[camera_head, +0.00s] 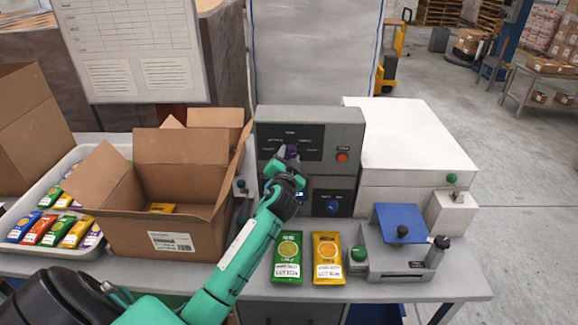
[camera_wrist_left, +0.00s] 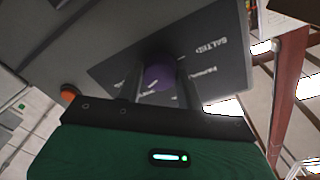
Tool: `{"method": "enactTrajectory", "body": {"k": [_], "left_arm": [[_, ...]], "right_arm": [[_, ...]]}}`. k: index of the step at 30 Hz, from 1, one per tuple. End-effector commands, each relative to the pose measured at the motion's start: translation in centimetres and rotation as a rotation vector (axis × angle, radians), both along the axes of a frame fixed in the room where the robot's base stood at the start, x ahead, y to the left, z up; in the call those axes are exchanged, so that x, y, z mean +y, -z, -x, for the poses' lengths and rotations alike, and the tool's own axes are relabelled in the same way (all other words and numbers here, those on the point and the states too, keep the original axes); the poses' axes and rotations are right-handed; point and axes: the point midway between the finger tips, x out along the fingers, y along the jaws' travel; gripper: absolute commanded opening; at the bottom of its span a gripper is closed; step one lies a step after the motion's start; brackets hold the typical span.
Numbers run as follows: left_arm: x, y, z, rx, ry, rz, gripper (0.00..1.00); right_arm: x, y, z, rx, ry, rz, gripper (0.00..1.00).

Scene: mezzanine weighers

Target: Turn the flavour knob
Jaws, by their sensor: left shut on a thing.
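The flavour knob is purple and sits on the dark label panel of the grey control box (camera_head: 350,120). In the left wrist view the knob (camera_wrist_left: 158,76) lies between my two fingers. My left gripper (camera_head: 288,158) reaches up to the box face and is shut on the knob; it also shows in the left wrist view (camera_wrist_left: 160,90). The fingers and wrist hide most of the knob and part of the panel in the head view. Some panel lettering is readable in the wrist view, including "SALTED". My right gripper is not in view.
An orange-red button (camera_head: 342,156) and a blue knob (camera_head: 333,206) are on the box. A green packet (camera_head: 288,257) and a yellow packet (camera_head: 328,258) lie in front. An open carton (camera_head: 165,238) stands left, a blue-topped weigher (camera_head: 400,224) right.

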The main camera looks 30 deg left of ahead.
Motion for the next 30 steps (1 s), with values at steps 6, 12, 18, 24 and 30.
{"method": "enactTrajectory", "body": {"k": [6, 12, 18, 24, 30], "left_arm": [[-0.1, 0.6, 0.0, -0.097, 0.0, 0.161, 0.14], [-0.1, 0.5, 0.0, -0.169, 0.001, 0.279, 0.14], [-0.1, 0.3, 0.0, -0.217, 0.001, 0.358, 0.14], [-0.1, 0.2, -0.1, -0.24, 0.001, 0.395, 0.14], [-0.1, 0.1, 0.0, -0.246, 0.001, 0.405, 0.14]], "right_arm": [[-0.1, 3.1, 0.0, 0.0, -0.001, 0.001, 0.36], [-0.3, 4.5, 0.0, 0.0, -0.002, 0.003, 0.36], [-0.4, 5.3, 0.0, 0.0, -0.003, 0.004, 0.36], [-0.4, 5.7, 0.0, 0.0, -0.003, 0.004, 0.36], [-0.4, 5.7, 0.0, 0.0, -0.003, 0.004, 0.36]]}}
